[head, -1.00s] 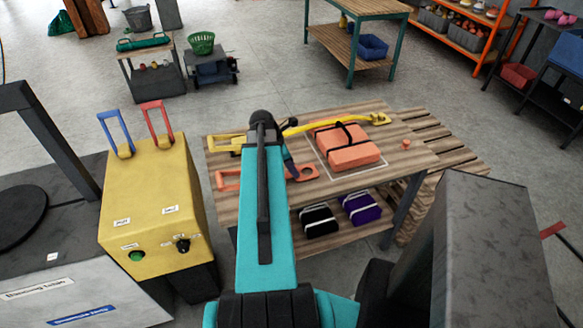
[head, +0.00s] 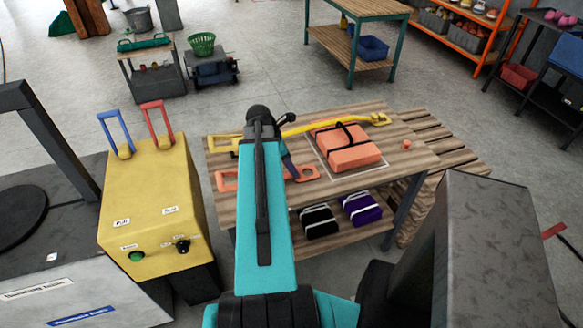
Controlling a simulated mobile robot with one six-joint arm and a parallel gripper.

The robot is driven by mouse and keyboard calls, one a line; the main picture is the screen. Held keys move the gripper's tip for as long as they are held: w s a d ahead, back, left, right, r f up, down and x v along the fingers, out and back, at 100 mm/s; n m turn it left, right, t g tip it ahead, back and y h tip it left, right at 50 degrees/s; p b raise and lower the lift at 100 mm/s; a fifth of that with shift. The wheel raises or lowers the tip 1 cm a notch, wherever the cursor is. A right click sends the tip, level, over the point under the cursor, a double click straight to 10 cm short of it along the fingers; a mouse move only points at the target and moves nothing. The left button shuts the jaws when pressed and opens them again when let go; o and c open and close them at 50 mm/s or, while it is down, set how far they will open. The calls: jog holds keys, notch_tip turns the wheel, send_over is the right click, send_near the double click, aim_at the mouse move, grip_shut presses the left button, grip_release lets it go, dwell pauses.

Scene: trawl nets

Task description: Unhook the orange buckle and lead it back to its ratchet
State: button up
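The orange buckle (head: 308,173) is a flat plate with a dark hole. It lies on the wooden table, near the front left corner of the outlined area around the strapped parcel. An orange ratchet frame (head: 228,181) lies at the table's left edge. My arm covers the space between them, so any orange webbing there is hidden. A dark blue part, seemingly of my gripper (head: 290,164), shows to the right of my arm, close to the buckle's left end. The fingertips are too small and hidden to tell open from shut, or contact.
An orange parcel (head: 348,147) with black straps sits on the table (head: 405,165). A yellow strap (head: 335,127) runs behind it from a yellow ratchet (head: 222,143) to a yellow buckle (head: 379,119). A small red knob (head: 406,145) stands at right. A yellow control box (head: 152,205) stands left.

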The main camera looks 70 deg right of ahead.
jog(key=b+v, duration=0.2)
jog(key=v, duration=0.9)
jog(key=shift+r, duration=0.35)
jog(key=shift+a, duration=0.15)
